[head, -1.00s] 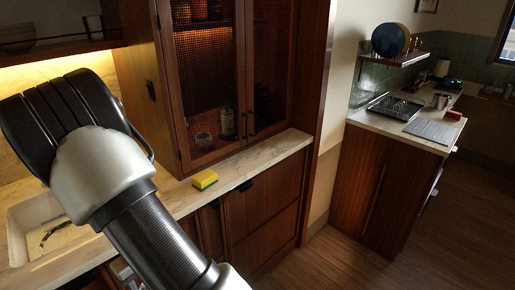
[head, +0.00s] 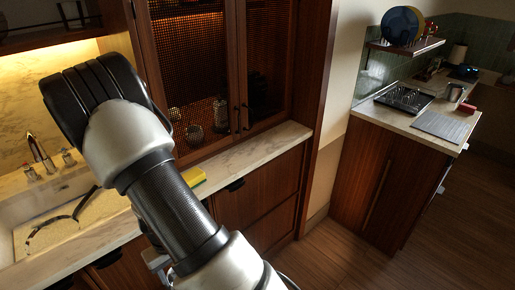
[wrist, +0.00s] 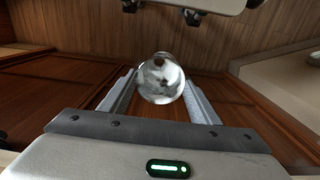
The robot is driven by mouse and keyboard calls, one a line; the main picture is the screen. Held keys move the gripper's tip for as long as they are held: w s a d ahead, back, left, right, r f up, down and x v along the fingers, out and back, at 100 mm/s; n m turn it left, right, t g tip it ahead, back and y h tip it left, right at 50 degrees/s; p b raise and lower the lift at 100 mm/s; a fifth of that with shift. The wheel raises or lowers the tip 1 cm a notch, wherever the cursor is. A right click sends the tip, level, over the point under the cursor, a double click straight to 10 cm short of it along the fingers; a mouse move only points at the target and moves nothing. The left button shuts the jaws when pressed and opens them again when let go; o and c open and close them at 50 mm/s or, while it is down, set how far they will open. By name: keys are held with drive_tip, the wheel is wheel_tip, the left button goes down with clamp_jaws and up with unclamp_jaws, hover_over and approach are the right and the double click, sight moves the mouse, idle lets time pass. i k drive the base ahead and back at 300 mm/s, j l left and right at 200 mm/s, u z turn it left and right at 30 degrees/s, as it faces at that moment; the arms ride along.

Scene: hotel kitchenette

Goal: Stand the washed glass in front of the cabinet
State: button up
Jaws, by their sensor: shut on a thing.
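The washed glass (wrist: 161,84) is a clear, round, shiny shape in the wrist view, between the two pale fingers of my gripper (wrist: 161,77). My gripper is shut on it, with wooden fronts and the floor behind. I cannot tell the glass's tilt. In the head view, the glass and fingers cannot be made out; my arm covers the lower middle. The cabinet (head: 237,50) has dark wooden frames and mesh doors and stands on the marble counter (head: 262,150). The strip of counter before its doors shows bare to the right of my arm.
A sink (head: 30,212) with a tap (head: 40,152) is at left. A second counter (head: 385,122) at right carries a black rack (head: 404,98) and a grey mat (head: 440,127). Open floor lies between.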

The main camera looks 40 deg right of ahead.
sight(250, 152)
drive_tip(key=i+l, duration=0.1)
drive_tip(key=l, duration=0.85)
drive_tip(key=i+l, duration=0.15)
drive_tip(key=l, duration=0.85)
drive_tip(key=i, duration=0.05)
